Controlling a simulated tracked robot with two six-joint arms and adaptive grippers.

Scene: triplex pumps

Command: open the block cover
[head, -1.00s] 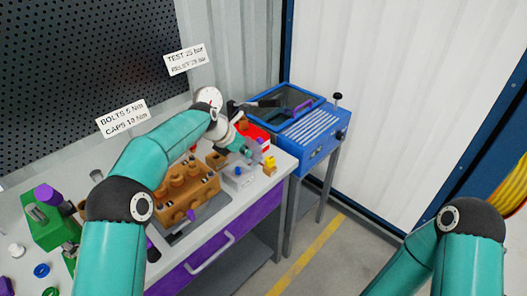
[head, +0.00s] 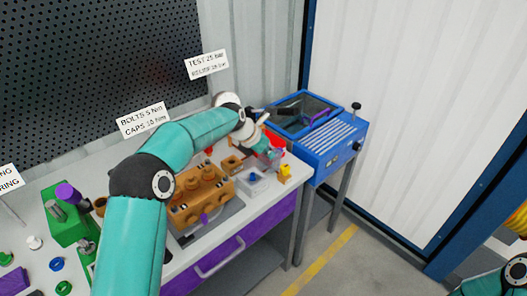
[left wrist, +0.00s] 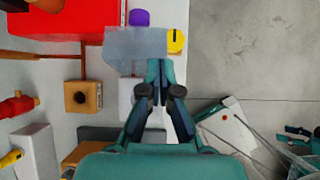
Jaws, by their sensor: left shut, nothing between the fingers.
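A see-through greyish panel, which looks like the block cover, (left wrist: 125,45) shows in the left wrist view. It lies in front of the fingertips and overlaps the edge of a red box (left wrist: 70,22). A small pale block (head: 253,184) with a blue knob stands on the bench just in front of it in the head view. My left gripper (left wrist: 157,68) is shut and empty, its fingertips at the panel's near edge; I cannot tell whether they touch. In the head view my left gripper (head: 274,153) is small and partly blends with the panel.
A brown pump block (head: 201,192) stands on the bench left of the pale block. A yellow piece (head: 285,171) sits near the bench's right edge. A blue test unit (head: 330,145) stands beyond it. Green fixtures (head: 62,215) are at the left.

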